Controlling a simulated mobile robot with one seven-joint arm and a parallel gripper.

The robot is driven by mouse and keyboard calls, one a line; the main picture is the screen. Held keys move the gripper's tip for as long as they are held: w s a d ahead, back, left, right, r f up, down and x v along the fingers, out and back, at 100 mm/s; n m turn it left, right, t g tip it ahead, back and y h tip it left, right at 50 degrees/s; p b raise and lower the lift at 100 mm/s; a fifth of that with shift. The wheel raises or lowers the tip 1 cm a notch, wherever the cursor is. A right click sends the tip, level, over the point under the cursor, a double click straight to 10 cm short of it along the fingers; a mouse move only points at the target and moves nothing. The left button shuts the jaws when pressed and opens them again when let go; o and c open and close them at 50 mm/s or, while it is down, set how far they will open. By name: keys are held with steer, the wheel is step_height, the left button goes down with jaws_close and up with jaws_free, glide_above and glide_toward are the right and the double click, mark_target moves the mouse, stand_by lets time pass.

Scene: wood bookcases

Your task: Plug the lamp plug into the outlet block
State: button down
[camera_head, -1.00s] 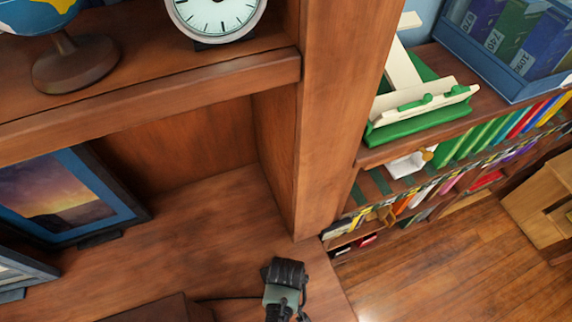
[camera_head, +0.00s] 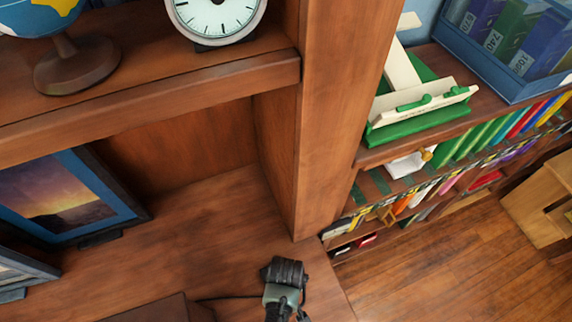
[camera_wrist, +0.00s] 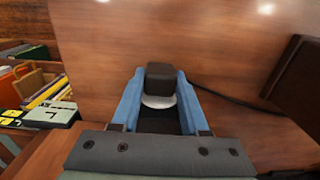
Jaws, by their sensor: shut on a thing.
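My gripper (camera_wrist: 160,77) has blue fingers. In the wrist view they are shut on a small dark block, which I take to be the lamp plug (camera_wrist: 160,70). A pale disc (camera_wrist: 158,101) shows just below it, between the fingers. A thin black cord (camera_wrist: 232,99) leads right from there towards a dark brown box (camera_wrist: 302,78). In the head view my gripper (camera_head: 284,284) is low in the middle over the wooden surface, its fingertips hidden. The dark box (camera_head: 160,309) is at the lower left. I cannot tell whether it is the outlet block.
A wooden upright (camera_head: 335,110) rises behind my gripper. A clock (camera_head: 217,12) and a globe (camera_head: 68,62) stand on the upper shelf. A framed picture (camera_head: 62,197) is at left. Lower bookshelves and a green-and-white stand (camera_head: 420,107) are at right. The surface behind my gripper is clear.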

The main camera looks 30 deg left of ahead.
steer(key=shift+w+a, duration=0.4)
steer(key=shift+a, duration=0.1)
steer(key=shift+c, duration=1.7)
jaws_free()
step_height(320, 180, up, 13)
steer(key=shift+s, duration=0.1)
